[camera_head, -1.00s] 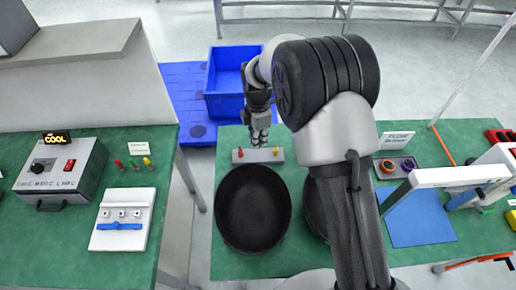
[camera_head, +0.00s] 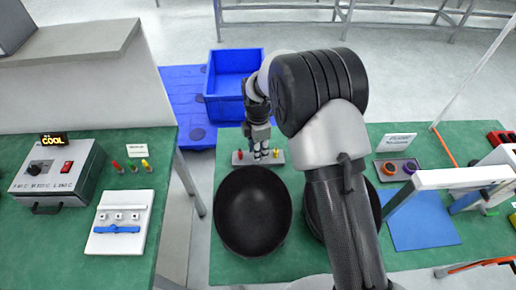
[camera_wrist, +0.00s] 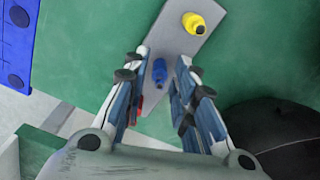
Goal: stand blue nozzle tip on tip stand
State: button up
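The blue nozzle tip (camera_wrist: 159,72) stands on a grey bar (camera_wrist: 176,38) in the wrist view, between a yellow tip (camera_wrist: 194,23) and a red tip (camera_wrist: 137,108) mostly hidden behind my left finger. My gripper (camera_wrist: 162,58) is open, with a finger on each side of the blue tip and gaps visible. In the head view my gripper (camera_head: 262,155) is down at the middle of the bar (camera_head: 236,161) and hides the blue tip. The red tip (camera_head: 240,154) and yellow tip (camera_head: 276,153) show on either side. I cannot tell which object is the tip stand.
A black bowl (camera_head: 253,212) lies just in front of the bar, and a blue crate (camera_head: 228,100) is behind it. On the left bench, several coloured tips (camera_head: 133,167) stand before a card (camera_head: 150,150), near a white fixture (camera_head: 122,217) and a grey control box (camera_head: 59,173).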

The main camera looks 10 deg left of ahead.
jog(key=shift+r, duration=0.1)
jog(key=s+d+r+m+t+p, duration=0.1)
jog(key=d+r+m+p, duration=0.2)
jog(key=r, duration=0.8)
jog(key=s+d+r+m+p, duration=0.15)
jog(key=d+r, duration=0.25)
jog(key=r, duration=0.7)
jog(key=s+d+r+m+t, duration=0.2)
jog(key=s+d+r+m, duration=0.95)
jog(key=s+d, duration=0.3)
jog(key=s+d+f+m, duration=0.1)
jog(key=s+m, duration=0.2)
jog(key=s+d+m+t, duration=0.1)
jog(key=s+m, duration=0.1)
jog(key=s, duration=0.2)
jog(key=s+d+f+m, duration=0.1)
jog(key=s+m, duration=0.2)
jog(key=s, duration=0.1)
jog(key=shift+s+d+f+m+t+b, duration=0.15)
jog(key=shift+d+f+m+t+b, duration=0.15)
jog(key=shift+d+b, duration=0.1)
jog(key=shift+s, duration=0.1)
